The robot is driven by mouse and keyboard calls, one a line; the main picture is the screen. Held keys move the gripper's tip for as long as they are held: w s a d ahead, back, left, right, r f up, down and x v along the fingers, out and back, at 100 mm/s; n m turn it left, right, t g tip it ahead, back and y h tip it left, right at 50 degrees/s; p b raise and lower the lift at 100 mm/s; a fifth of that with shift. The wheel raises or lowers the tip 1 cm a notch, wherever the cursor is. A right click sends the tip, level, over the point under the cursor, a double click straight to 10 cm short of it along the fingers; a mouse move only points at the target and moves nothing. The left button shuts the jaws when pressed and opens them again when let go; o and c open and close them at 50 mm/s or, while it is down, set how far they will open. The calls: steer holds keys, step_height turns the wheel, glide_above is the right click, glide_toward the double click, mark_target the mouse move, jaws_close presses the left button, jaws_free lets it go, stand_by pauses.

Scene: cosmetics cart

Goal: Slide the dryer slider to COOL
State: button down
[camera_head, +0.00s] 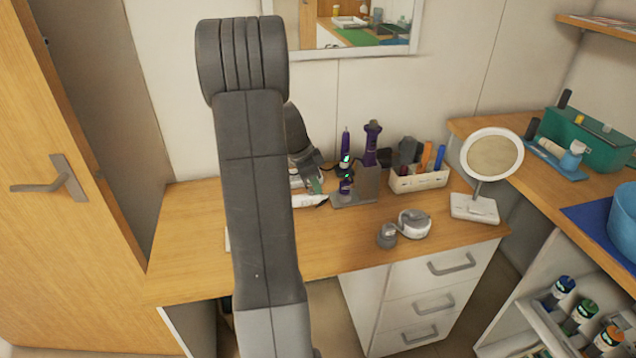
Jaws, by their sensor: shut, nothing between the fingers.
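A purple and black upright device with small green lights (346,170) stands on the back of the wooden desk. A second purple device (371,145) stands in a grey holder (366,182) just right of it. One of them seems to be the dryer; I cannot tell which. The slider and its COOL mark are too small to make out. My gripper (317,186) is small in the head view, pointing down at the left of the lit device, shut and empty. My arm hides part of the desk, and I cannot tell whether the fingertips touch anything.
A grey and white rounded item (413,224) lies near the front. A white item (308,200) lies below my gripper. The desk's front middle (340,250) is clear.

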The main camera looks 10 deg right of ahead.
steer(key=shift+f, duration=0.1)
steer(key=shift+a+b, duration=0.3)
steer(key=shift+b, duration=0.2)
steer(key=shift+a, duration=0.35)
steer(key=shift+d, duration=0.1)
steer(key=shift+d+b, duration=0.3)
step_height(320, 180, up, 10)
steer(key=shift+f+b, duration=0.15)
steer(key=shift+b, duration=0.2)
steer(key=shift+f, duration=0.1)
